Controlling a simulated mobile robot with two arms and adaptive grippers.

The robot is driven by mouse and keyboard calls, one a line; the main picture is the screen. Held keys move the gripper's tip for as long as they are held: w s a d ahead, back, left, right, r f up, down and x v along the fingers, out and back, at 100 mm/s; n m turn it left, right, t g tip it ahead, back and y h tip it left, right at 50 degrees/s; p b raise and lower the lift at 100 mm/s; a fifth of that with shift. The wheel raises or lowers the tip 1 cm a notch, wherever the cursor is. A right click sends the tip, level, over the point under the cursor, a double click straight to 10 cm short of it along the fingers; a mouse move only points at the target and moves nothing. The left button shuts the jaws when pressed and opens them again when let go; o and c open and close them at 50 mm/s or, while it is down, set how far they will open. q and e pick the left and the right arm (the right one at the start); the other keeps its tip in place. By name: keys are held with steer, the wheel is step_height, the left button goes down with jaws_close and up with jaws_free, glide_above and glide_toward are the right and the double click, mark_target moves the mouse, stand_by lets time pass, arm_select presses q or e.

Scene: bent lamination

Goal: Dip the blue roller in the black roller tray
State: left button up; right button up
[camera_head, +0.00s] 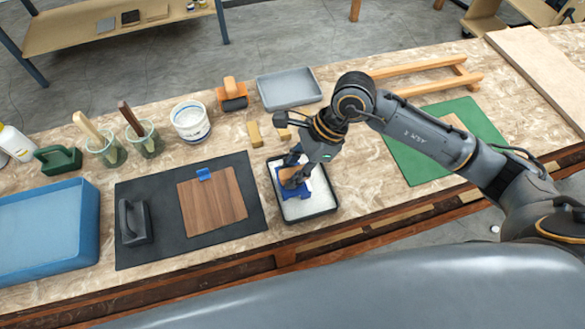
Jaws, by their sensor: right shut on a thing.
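The black roller tray (327,207), with a white inside, sits near the front edge of the table, right of the black mat. The blue roller (306,190) has an orange-brown handle and is over the middle of the tray's white inside. My right gripper (294,172) comes down from the right and is shut on the roller's handle. The gripper hides part of the handle and roller. I cannot tell for certain whether the roller touches the tray's contents. My left gripper is not in view.
A black mat (252,218) carries a wooden square (222,205) and a black-handled tool (133,222). A grey tray (289,89), white tub (190,121), orange roller (232,95) and yellow blocks (254,133) stand behind. A blue tray (45,240) is at left, a green mat (410,165) at right.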

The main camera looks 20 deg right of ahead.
steer(key=shift+r, duration=0.1)
steer(key=shift+r+p, duration=1.35)
steer(key=shift+r, duration=1.7)
